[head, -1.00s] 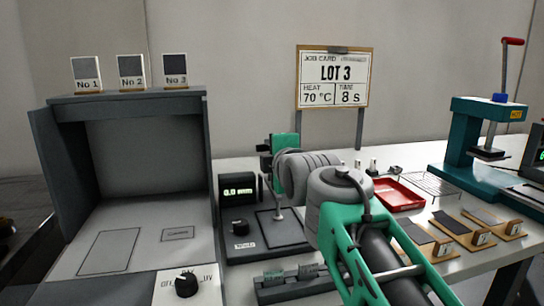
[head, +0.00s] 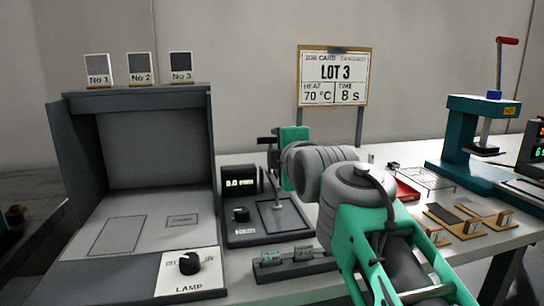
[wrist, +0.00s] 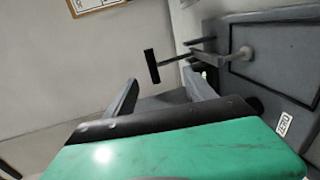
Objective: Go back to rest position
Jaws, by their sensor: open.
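My gripper shows in the wrist view (wrist: 160,80) with its two grey fingers apart and nothing between them. Its green body fills the bottom of that view. In the head view, the green hand (head: 296,150) is seen edge-on above the gauge (head: 262,218), in front of the grey wall. My grey and green arm reaches in from the lower right. In the wrist view, the gauge's grey base (wrist: 275,60) and a rod with a black crosspiece (wrist: 152,66) appear beyond the fingers. Contact between them cannot be told.
An open grey lamp box (head: 75,150) stands at left, with three sample cards on top. A job card (head: 333,77) stands behind. A teal press (head: 465,125), a wire rack (head: 428,180) and wooden sample holders (head: 470,232) are at right. My arm partly hides a red tray (head: 405,190).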

